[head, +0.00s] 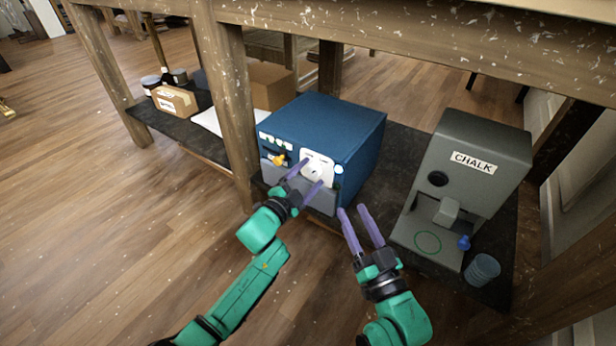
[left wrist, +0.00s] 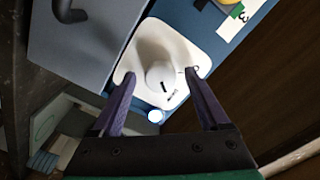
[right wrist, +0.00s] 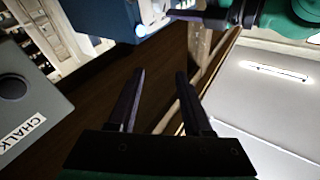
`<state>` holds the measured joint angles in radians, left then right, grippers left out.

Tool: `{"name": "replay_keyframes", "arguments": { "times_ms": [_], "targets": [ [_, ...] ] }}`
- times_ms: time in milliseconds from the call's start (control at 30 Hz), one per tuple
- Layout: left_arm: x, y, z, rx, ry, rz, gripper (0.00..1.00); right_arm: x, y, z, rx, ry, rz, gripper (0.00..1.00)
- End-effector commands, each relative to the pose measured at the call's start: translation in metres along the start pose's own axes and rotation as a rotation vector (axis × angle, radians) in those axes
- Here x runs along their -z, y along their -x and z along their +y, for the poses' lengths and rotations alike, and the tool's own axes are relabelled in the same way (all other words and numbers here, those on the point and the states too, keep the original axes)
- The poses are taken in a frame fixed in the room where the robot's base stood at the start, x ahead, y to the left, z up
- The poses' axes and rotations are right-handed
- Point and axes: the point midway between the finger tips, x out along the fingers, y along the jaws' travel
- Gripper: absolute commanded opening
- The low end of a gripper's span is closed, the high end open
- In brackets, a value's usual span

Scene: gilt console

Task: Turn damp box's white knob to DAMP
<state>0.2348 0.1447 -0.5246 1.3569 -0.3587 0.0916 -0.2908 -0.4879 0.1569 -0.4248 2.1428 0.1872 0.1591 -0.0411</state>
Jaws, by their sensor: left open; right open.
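The damp box is a blue box (head: 325,135) on the dark lower shelf, with a grey front panel. Its round white knob (left wrist: 161,76) sits on a white plate (left wrist: 185,45) in the left wrist view, with a dark mark on the knob. The lettering on the plate is too small to read. My left gripper (left wrist: 158,82) is open, with its purple fingertips on either side of the knob; I cannot tell whether they touch it. In the head view the fingers partly cover the plate (head: 325,160). My right gripper (head: 352,209) is open and empty, in front of the shelf, right of the box.
A grey CHALK machine (head: 475,160) stands right of the box, with a blue-grey cup (head: 482,269) beside it. A yellow knob (head: 278,159) is left of the white plate. A wooden post (head: 226,110) rises close left of the box. Cardboard boxes (head: 271,86) stand behind.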

Motion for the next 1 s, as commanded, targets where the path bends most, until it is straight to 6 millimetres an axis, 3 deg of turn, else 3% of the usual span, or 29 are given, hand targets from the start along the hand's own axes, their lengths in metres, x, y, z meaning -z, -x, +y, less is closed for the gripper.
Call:
{"name": "replay_keyframes", "arguments": {
  "times_ms": [200, 333, 433, 733, 1000],
  "targets": [
    [0.0, 0.004, -0.001, 0.0, 0.001, 0.0, 0.78, -0.002, 0.001, 0.0, -0.002, -0.006, -0.012, 0.5],
    [0.0, 0.01, -0.001, 0.0, 0.001, -0.001, 0.78, -0.018, 0.009, 0.0, -0.011, -0.027, -0.066, 0.5],
    [0.0, 0.015, -0.001, 0.0, 0.001, -0.001, 0.78, -0.061, 0.035, -0.001, -0.026, -0.053, -0.192, 0.5],
    [0.001, 0.032, -0.001, -0.001, 0.0, -0.001, 0.78, -0.117, 0.084, -0.009, -0.049, -0.112, -0.392, 0.5],
    [0.001, 0.066, -0.002, -0.003, 0.002, -0.003, 0.78, -0.156, 0.141, -0.023, -0.068, -0.171, -0.595, 0.5]
  ]
}}
